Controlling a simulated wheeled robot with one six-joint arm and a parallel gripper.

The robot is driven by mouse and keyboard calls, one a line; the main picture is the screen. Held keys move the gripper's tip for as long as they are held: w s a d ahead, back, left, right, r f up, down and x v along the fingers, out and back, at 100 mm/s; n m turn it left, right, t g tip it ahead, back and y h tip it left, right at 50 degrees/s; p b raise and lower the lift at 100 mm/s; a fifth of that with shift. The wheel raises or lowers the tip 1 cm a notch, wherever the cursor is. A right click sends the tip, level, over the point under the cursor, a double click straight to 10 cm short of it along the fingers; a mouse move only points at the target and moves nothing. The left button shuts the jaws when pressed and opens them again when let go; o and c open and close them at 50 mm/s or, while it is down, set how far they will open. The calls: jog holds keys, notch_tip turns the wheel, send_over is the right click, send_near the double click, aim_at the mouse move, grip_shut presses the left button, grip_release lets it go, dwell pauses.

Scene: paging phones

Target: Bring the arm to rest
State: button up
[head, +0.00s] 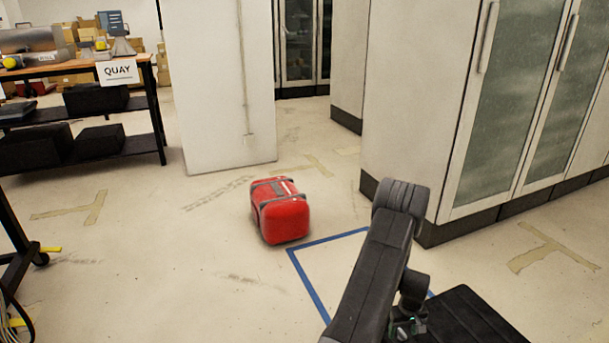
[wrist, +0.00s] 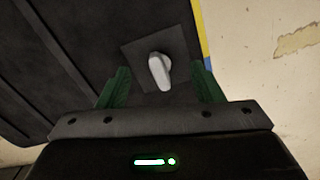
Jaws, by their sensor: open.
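My arm (head: 372,265) is dark grey and shows at the lower right of the head view. It is bent at a joint, with its links folded back down close over my dark base. My gripper (wrist: 163,82) shows in the wrist view with its two green fingers apart. A pale, rounded, knob-like piece (wrist: 159,72) on a dark square plate appears between the fingers, with a gap on each side. I cannot tell how far it is from the fingertips. The fingers are hard to make out in the head view.
A red case (head: 280,212) lies on the floor beside a blue-taped outline (head: 312,280). Tall glass-doored cabinets (head: 420,95) stand close on the right. A white pillar (head: 220,90) and a shelf table with a QUAY sign (head: 118,71) stand farther left. The floor at left centre is clear.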

jog(key=shift+n+p, duration=0.5)
jog(key=shift+n, duration=1)
